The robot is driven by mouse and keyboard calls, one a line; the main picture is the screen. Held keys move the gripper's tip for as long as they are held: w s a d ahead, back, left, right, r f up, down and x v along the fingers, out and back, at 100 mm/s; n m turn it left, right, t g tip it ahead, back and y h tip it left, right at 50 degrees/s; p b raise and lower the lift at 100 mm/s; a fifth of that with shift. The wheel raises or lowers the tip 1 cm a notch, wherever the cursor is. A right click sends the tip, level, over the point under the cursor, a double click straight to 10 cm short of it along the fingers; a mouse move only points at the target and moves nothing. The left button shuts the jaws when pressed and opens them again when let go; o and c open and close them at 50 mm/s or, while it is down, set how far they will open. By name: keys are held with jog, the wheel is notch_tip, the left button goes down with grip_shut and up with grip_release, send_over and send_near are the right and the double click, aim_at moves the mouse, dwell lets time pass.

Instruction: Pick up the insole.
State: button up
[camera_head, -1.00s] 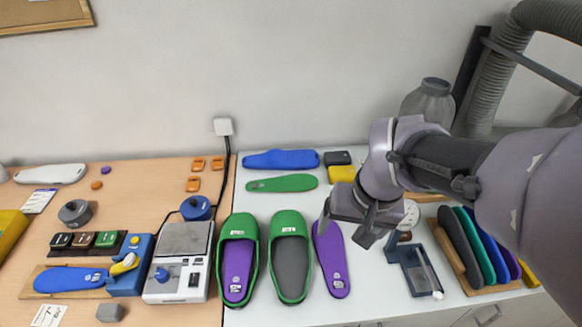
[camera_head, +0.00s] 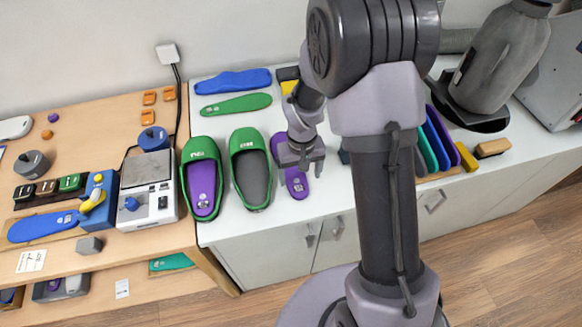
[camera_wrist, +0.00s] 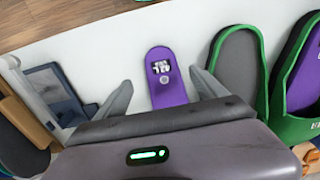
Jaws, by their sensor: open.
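A purple insole (camera_head: 297,184) lies flat on the white bench, just right of the green clogs. My gripper (camera_head: 302,166) is above it and covers its middle. In the wrist view the purple insole (camera_wrist: 164,76) runs between the two fingers of my gripper (camera_wrist: 156,88). The fingers are spread wide, with a gap on both sides of the insole. The end of the insole toward the wrist is hidden behind the gripper body. One green clog (camera_head: 202,176) holds a purple insole; the other clog (camera_head: 250,168) shows a grey inside.
The grey-lined clog (camera_wrist: 238,62) stands close beside one finger in the wrist view. A dark blue tray (camera_wrist: 52,92) lies on the other side. Blue (camera_head: 233,82) and green (camera_head: 236,104) insoles lie farther back. Insoles stand in a rack (camera_head: 440,145) at the right.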

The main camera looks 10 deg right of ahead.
aim_at(298, 187)
jog(key=f+b, duration=0.1)
jog(key=f, duration=0.3)
jog(key=shift+a+f, duration=0.15)
jog(key=shift+a, duration=0.05)
jog(key=shift+s, duration=0.1)
jog(key=shift+c, duration=0.7)
jog(key=c, duration=1.3)
jog(key=shift+r, duration=0.7)
jog(key=shift+c, duration=0.2)
notch_tip(298, 187, up, 3)
jog(key=shift+f+p, duration=0.15)
jog(key=shift+p, duration=0.6)
jog(key=s+a+r+p, duration=0.1)
jog(key=s+p, duration=0.6)
jog(key=s, duration=0.8)
jog(key=shift+s+a, duration=0.4)
jog(key=shift+a, duration=0.15)
jog(key=shift+r, duration=0.1)
